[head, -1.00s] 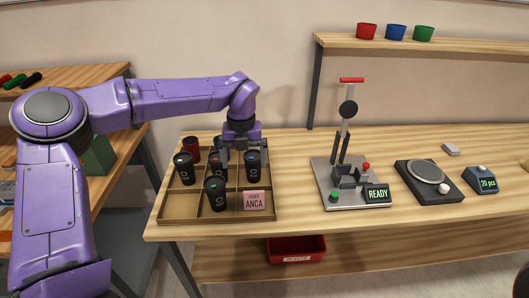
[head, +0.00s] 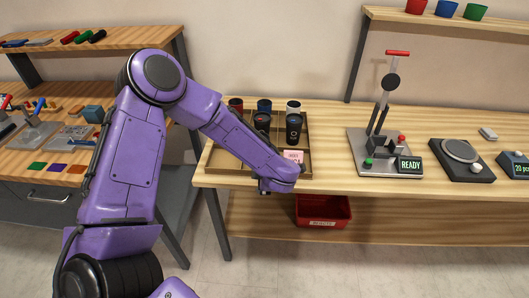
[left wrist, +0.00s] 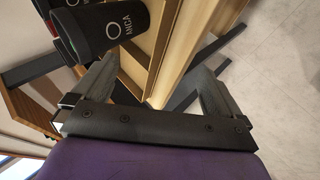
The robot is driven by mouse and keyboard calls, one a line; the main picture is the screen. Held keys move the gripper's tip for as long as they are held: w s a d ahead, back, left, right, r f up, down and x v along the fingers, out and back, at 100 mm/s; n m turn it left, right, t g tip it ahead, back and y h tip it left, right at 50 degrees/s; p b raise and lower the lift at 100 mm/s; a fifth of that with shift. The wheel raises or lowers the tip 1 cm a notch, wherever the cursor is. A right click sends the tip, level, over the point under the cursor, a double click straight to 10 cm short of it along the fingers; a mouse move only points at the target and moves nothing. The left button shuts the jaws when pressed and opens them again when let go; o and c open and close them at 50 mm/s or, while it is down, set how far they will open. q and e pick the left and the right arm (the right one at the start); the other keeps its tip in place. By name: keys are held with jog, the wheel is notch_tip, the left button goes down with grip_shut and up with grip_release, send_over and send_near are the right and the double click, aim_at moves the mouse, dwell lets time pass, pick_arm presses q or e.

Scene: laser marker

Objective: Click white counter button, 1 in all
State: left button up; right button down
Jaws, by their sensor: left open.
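The counter (head: 516,165) is a small dark blue box with a lit "20 pcs" display, at the far right edge of the head view and partly cut off. Its small pale button (head: 518,153) shows on top. My left gripper (head: 270,187) is at the front edge of the wooden bench by the cup tray, far left of the counter, and partly hidden by my arm. In the left wrist view the two fingers (left wrist: 152,92) are wide apart with nothing between them. My right gripper is not in view.
A compartment tray (head: 233,165) with several cups stands beside my left arm; a dark cup (left wrist: 115,25) is close to the fingers. A press (head: 385,150) reading "READY" and a scale (head: 462,160) stand between the gripper and the counter. A red bin (head: 323,212) sits below.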

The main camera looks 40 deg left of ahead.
pick_arm(q)
jog(key=s+d+f+m+t+h+b, duration=0.1)
jog(key=s+d+f+m+h+b, duration=0.25)
jog(key=s+f+m, duration=1.25)
jog(key=s+f+m+g+b, duration=0.2)
jog(key=s+f, duration=0.6)
jog(key=s, duration=0.5)
jog(key=shift+d+f+m+b, duration=0.3)
jog(key=shift+f+m+b, duration=0.15)
jog(key=shift+m, duration=0.25)
jog(key=shift+h, duration=0.25)
